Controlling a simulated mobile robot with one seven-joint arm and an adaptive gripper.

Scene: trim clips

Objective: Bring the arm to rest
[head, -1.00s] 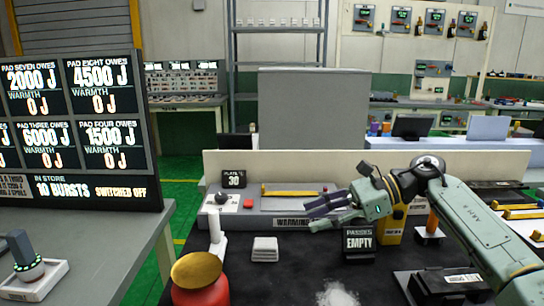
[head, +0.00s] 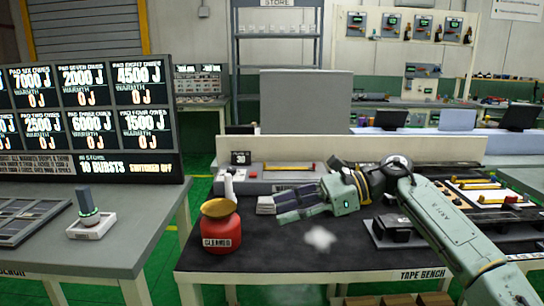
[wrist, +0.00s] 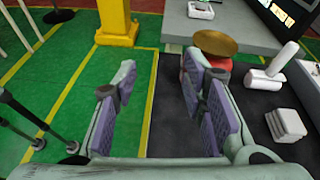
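My arm (head: 440,215) reaches in from the right over the dark-topped tape bench (head: 275,257). My gripper (head: 285,206) points left, with its fingers spread. In the wrist view my gripper (wrist: 160,92) shows its two purple-padded fingers wide apart, with only floor and bench edge visible between them. It holds nothing. In the head view the fingers overlap the area beside a stack of white pads (head: 266,205); their exact height above the bench is unclear.
A red container (head: 221,235) with a gold top stands at the bench's left front. A white pile (head: 320,238) lies in front of my gripper. A black device (head: 398,231) sits below my arm. The wrist view shows a yellow post (wrist: 115,18) and green floor.

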